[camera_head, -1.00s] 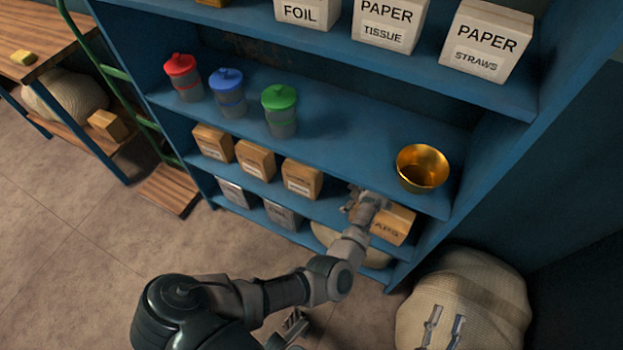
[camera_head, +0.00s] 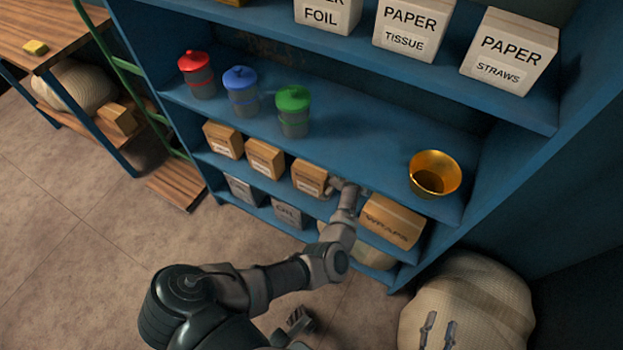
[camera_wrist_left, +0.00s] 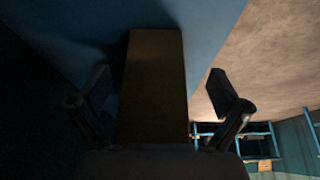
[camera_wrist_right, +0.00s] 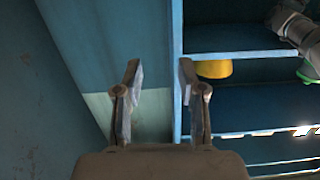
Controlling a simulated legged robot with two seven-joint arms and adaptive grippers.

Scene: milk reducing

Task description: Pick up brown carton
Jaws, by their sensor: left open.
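A brown carton (camera_head: 390,222) with dark lettering stands at the right end of the shelf below the brass bowl. Smaller brown cartons stand left of it: one at the left (camera_head: 223,140), one in the middle (camera_head: 264,159) and one at the right (camera_head: 309,179). My left gripper (camera_head: 346,187) is at that shelf, between the rightmost small carton and the large one; its fingertips are partly hidden. In the left wrist view a brown carton (camera_wrist_left: 152,88) lies between its open fingers; I cannot tell which one. My right gripper (camera_wrist_right: 160,85) is open and empty, low at right.
The blue shelf board above carries red, blue and green lidded jars (camera_head: 240,92) and a brass bowl (camera_head: 435,174). Grey boxes (camera_head: 288,213) stand on the board below. A large sack (camera_head: 485,300) sits on the floor at right. Open floor lies at left.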

